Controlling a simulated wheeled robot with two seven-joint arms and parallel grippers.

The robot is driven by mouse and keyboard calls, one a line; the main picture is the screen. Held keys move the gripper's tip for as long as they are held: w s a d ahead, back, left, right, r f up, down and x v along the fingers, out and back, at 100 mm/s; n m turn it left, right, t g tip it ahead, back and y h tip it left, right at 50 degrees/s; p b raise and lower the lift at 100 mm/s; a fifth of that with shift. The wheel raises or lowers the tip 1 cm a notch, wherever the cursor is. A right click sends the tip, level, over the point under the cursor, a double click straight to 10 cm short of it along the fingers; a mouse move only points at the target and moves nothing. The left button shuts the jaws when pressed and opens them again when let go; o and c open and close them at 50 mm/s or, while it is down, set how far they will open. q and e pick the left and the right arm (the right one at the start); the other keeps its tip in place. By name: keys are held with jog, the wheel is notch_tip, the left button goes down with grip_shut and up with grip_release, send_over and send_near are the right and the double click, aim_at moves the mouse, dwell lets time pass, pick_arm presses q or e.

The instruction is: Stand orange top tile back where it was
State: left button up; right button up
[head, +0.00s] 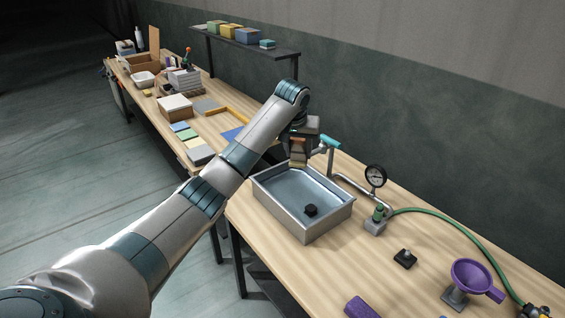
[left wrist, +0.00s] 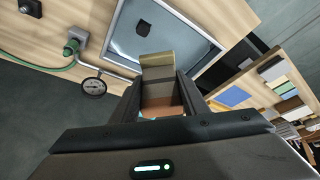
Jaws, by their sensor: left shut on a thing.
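The tile (left wrist: 157,72), tan with an orange-brown upper part, is held upright between the two fingers of my left gripper (left wrist: 160,100). The orange end is between the fingers and the tan end points away from the gripper. In the head view my left gripper (head: 299,143) points down with the tile (head: 297,160) under it, over the back left end of a metal basin (head: 322,229). Whether the tile's lower edge touches the basin or its water is not clear. My right gripper is not in view.
A small dark block (head: 311,210) lies in the basin. A teal-handled tap (head: 329,142), a pressure gauge (head: 375,177) and a green hose (head: 455,222) stand behind and right. A purple funnel (head: 470,277) is front right. Coloured flat tiles (head: 187,134) lie on the far bench.

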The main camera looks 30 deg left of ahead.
pick_arm(q)
jog(key=s+d+f+m+b, duration=0.3)
jog(key=s+d+b, duration=0.3)
jog(key=s+d, duration=0.85)
jog(key=s+d+f+b, duration=0.1)
jog(key=s+f, duration=0.1)
jog(key=s, duration=0.3)
jog(key=s+d+f+h+b, duration=0.1)
jog(key=s+d+f, duration=0.1)
jog(key=s, duration=0.3)
jog(key=shift+s+d+f+m+b, duration=0.15)
jog(key=shift+s+f+m+b, duration=0.2)
jog(key=shift+f, duration=0.2)
jog(key=shift+w, duration=0.15)
